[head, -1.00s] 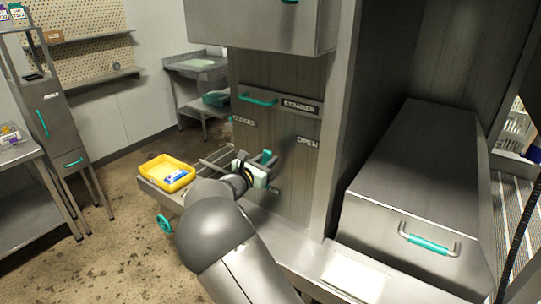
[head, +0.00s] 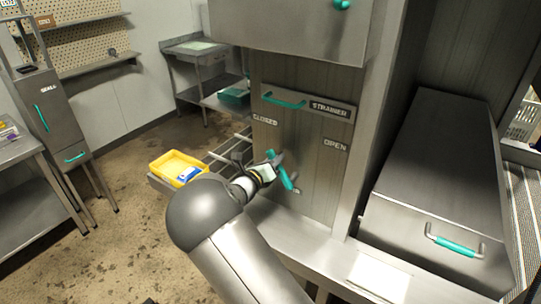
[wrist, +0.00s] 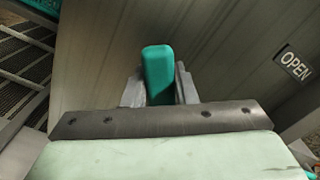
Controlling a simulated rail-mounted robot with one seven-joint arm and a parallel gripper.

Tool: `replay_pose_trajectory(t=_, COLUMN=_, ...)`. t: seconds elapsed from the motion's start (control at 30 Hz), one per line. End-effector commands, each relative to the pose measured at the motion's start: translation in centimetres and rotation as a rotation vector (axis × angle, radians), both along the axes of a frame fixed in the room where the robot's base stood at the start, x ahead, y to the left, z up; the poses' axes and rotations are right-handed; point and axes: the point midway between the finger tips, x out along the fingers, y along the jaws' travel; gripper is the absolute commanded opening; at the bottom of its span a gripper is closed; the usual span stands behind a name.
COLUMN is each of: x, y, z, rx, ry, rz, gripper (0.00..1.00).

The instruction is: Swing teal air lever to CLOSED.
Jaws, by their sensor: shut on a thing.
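The teal air lever (head: 286,178) is on the steel panel, below and between the CLOSED label (head: 265,119) at upper left and the OPEN label (head: 335,145) at right. In the head view it slants from upper left to lower right. My gripper (wrist: 158,88) is shut on the lever; in the wrist view the lever's teal end (wrist: 158,70) stands between the two fingers. In the head view, my gripper (head: 272,168) partly hides the lever and its pivot.
A teal STRAINER handle (head: 283,100) sits above the lever. A yellow tray (head: 178,166) with a blue and white item lies on a rack left of my gripper. A large steel box (head: 440,170) stands at right. Floor at left is open.

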Motion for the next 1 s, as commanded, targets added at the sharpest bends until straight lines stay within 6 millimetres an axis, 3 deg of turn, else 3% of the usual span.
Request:
replay_pose_trajectory(t=0.53, x=-0.15, y=-0.03, z=-0.22, rx=-0.023, ry=0.015, rz=0.004, gripper=0.00)
replay_pose_trajectory(t=0.57, x=-0.15, y=-0.03, z=-0.22, rx=-0.023, ry=0.015, rz=0.004, gripper=0.34)
replay_pose_trajectory(t=0.6, x=-0.15, y=-0.03, z=-0.22, rx=-0.022, ry=0.014, rz=0.004, gripper=0.45)
replay_pose_trajectory(t=1.0, x=-0.68, y=0.23, z=-0.24, rx=-0.018, ry=0.013, rz=0.002, gripper=0.47)
